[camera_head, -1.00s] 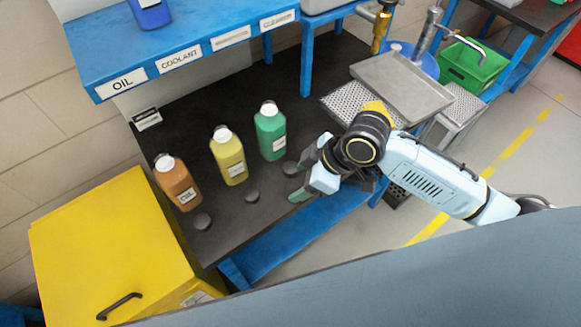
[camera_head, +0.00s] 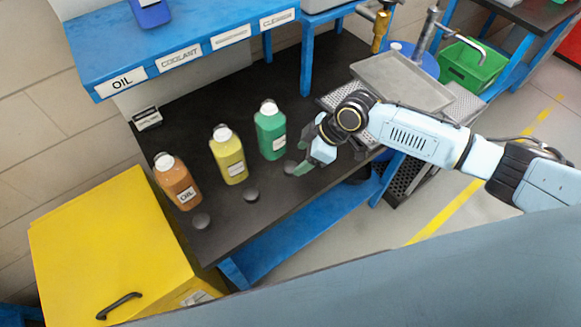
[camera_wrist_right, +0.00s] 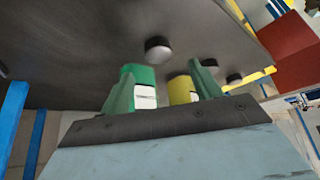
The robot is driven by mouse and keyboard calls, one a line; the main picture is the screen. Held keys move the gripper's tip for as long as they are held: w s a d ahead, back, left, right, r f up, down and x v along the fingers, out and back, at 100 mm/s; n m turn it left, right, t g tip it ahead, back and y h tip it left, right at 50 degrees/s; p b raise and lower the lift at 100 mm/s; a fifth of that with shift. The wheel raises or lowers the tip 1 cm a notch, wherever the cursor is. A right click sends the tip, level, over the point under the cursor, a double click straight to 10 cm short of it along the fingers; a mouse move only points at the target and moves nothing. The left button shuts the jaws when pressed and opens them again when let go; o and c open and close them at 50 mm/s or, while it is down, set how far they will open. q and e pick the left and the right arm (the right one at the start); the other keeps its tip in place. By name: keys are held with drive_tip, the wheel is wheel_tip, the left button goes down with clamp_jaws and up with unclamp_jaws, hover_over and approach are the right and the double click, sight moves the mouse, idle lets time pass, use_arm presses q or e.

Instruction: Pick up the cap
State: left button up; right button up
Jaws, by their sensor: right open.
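Three dark round caps lie on the black bench top: one (camera_head: 290,167) in front of the green bottle, one (camera_head: 251,195) in front of the yellow bottle, one (camera_head: 202,221) in front of the orange bottle. My right gripper (camera_head: 304,160) is just right of the cap by the green bottle, its green fingers apart and empty. In the right wrist view the fingers are spread, and the nearest cap (camera_wrist_right: 158,50) shows beyond the gap between them, not touched. The other two caps (camera_wrist_right: 210,63) (camera_wrist_right: 235,78) show farther right. My left gripper is not in view.
The green bottle (camera_head: 270,132), yellow bottle (camera_head: 229,158) and orange bottle (camera_head: 178,184) stand in a row behind the caps. A blue labelled shelf (camera_head: 190,45) is above. A yellow cabinet (camera_head: 110,240) stands left, a metal tray (camera_head: 405,82) right.

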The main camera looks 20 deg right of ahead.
sight(291, 166)
drive_tip(key=shift+x, duration=2.75)
drive_tip(key=shift+d, duration=0.15)
drive_tip(key=c, duration=1)
